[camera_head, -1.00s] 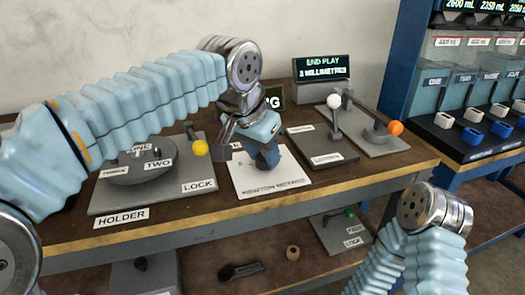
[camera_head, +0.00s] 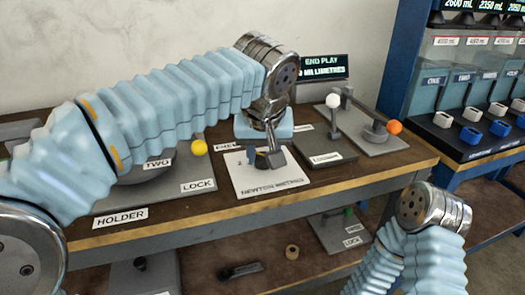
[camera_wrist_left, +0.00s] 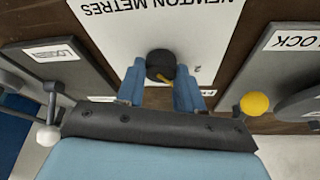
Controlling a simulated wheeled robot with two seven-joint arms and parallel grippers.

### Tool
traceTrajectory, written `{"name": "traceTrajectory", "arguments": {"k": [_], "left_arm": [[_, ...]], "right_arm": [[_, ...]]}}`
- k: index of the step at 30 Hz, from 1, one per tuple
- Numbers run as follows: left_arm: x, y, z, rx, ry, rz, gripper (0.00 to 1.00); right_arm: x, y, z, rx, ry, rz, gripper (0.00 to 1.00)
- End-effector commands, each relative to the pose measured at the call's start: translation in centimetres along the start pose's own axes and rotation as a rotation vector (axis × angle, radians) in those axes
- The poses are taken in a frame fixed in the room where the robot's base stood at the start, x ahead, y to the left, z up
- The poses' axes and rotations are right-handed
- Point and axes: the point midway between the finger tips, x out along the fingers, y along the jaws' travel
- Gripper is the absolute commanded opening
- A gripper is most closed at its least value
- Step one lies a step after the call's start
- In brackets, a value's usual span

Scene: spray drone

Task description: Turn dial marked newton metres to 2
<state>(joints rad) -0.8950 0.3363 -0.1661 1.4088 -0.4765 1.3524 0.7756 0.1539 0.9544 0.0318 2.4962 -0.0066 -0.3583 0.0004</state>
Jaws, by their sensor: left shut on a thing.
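The white plate marked NEWTON METRES (camera_head: 262,184) lies on the bench and also shows upside down in the wrist view (camera_wrist_left: 165,22). Its dial (camera_wrist_left: 160,64) is a dark round knob with a yellow pointer mark. A small 2 is printed on the plate beside it. My left gripper (camera_head: 268,158) is over the plate, reaching in from behind. In the wrist view its blue fingers (camera_wrist_left: 160,88) stand on both sides of the knob and are shut on it. My right gripper is out of view.
The holder plate with the yellow ball knob (camera_head: 199,148) is to the left. The END PLAY display (camera_head: 322,67) stands behind. A blue dispenser rack (camera_head: 400,60) is at right.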

Motion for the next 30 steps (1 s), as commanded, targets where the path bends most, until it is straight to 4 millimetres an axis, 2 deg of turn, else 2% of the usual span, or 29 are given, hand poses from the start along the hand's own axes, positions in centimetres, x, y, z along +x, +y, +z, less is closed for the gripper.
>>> {"name": "traceTrajectory", "arguments": {"k": [6,15,30], "left_arm": [[-0.03,0.18,-0.06,-0.166,0.002,-0.068,0.06],[-0.03,0.25,-0.11,-0.324,0.002,-0.133,0.06],[-0.05,0.25,-0.11,-0.392,0.001,-0.160,0.06]], "right_arm": [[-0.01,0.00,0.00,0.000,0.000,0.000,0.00],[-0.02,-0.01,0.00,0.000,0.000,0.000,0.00],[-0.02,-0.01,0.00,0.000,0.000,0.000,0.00]]}}
